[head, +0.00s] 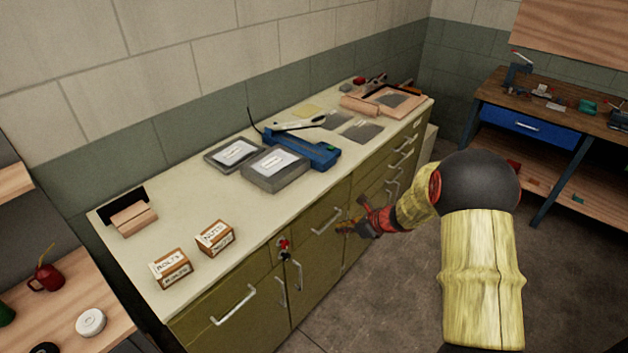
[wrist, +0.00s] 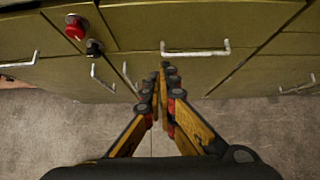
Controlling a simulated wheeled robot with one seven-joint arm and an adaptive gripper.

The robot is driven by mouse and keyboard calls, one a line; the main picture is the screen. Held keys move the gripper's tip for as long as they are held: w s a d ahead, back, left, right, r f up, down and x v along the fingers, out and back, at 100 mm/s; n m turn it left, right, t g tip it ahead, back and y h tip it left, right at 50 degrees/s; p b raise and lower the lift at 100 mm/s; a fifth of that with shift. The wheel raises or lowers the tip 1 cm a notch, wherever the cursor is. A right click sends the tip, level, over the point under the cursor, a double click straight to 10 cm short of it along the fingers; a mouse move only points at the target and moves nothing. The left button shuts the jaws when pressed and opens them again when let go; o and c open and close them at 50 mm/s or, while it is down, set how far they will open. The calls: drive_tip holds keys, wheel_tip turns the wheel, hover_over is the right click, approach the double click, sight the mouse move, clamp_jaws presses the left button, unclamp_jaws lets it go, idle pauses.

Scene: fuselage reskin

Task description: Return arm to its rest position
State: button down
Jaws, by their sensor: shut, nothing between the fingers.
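My gripper (head: 343,227) is at the front of the olive cabinet (head: 240,307), near its drawer and door handles. In the wrist view my gripper (wrist: 164,72) has its two yellow-and-black fingers brought together at the tips, with nothing between them. The fingertips point at the cabinet face, just below a white drawer handle (wrist: 195,50). I cannot tell whether they touch the cabinet. My arm reaches in from the right side of the head view, with its elbow bent.
A red knob (wrist: 75,27) sticks out from the cabinet front. The countertop (head: 190,200) holds two labelled boxes, grey cases (head: 275,168) and a blue tool (head: 305,147). A workbench (head: 560,115) stands at the right. Grey floor (head: 385,285) is open before the cabinet.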

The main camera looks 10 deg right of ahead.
drive_tip(key=s+a+r+n+g, duration=0.1)
drive_tip(key=s+a+n+g, duration=0.1)
drive_tip(key=s+n, duration=0.45)
drive_tip(key=s+a+r+n+g, duration=0.2)
drive_tip(key=s+a+n+g, duration=0.1)
drive_tip(key=s+n, duration=0.4)
drive_tip(key=s+r+n+t+h, duration=0.3)
drive_tip(key=s+r+n, duration=1.2)
drive_tip(key=s+r, duration=1)
drive_tip(key=h, duration=0.2)
drive_tip(key=shift+s+a+t+h, duration=0.15)
drive_tip(key=shift+t+h, duration=0.15)
drive_tip(key=c, duration=2.5)
unclamp_jaws()
